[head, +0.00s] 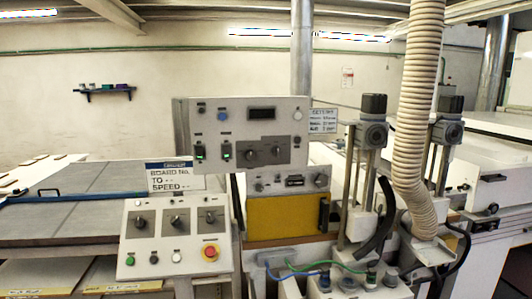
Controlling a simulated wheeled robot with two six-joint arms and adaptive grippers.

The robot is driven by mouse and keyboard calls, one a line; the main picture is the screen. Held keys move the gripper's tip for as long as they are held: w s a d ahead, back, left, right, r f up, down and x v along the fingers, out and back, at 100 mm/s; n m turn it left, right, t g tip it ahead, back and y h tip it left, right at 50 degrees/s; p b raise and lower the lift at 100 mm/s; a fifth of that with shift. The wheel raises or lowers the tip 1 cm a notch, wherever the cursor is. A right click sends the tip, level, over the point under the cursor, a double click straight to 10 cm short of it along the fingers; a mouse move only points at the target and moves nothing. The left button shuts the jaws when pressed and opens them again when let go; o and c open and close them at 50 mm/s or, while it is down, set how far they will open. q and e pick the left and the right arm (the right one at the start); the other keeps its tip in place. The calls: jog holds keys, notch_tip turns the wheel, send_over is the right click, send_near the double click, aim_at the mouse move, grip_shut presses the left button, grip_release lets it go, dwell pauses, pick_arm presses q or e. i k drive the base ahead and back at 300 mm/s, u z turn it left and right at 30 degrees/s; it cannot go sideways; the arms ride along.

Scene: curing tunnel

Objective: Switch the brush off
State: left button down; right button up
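No brush is identifiable, and the control labels are too small to read, so I cannot tell which control is the brush switch. The upper grey control panel (245,128) has a dark display (261,114), a blue button (222,116), a white button (298,115) and dark knobs. Two green-lit rocker switches, a left one (200,152) and a right one (226,151), sit at its lower left. The lower sloped panel (160,242) has three dark selector knobs, a green button (129,261), white buttons and a red mushroom button (210,252). Neither gripper is in view.
A beige corrugated hose (417,110) hangs at right, beside two upright motor columns (373,130). A sign reading "BOARD No. TO SPEED" (175,176) stands above the lower panel. A yellow block (285,217) sits below the upper panel. Both panel fronts are unobstructed.

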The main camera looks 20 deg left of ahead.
aim_at(198, 151)
jog(key=z, duration=0.15)
jog(key=i, duration=0.95)
jog(key=u, duration=0.55)
